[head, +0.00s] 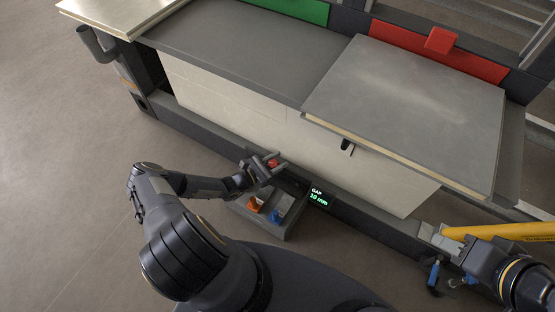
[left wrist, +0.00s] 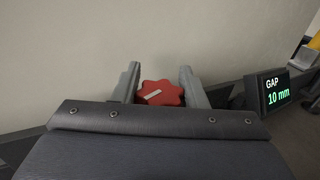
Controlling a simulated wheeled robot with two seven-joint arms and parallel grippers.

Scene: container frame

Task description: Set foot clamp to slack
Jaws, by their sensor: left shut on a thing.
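A red lobed knob (head: 272,163) with a pale pointer mark sits low against the front of the beige panel. It also shows in the left wrist view (left wrist: 160,93), its mark slanting slightly up to the right. My left gripper (head: 267,165) is shut on the knob, with one finger on each side of it. A small display (head: 318,198) to the right of the knob reads "GAP 10 mm" in the head view and the left wrist view (left wrist: 277,91). My right gripper (head: 480,262) is at the lower right, away from the knob; its fingers are not clear.
A grey tray (head: 288,235) holding an orange item (head: 254,204) and a blue item (head: 275,215) is just below the knob. A grey slab (head: 405,105) overhangs at the right. A yellow bar (head: 500,231) lies near my right gripper. The floor at the left is clear.

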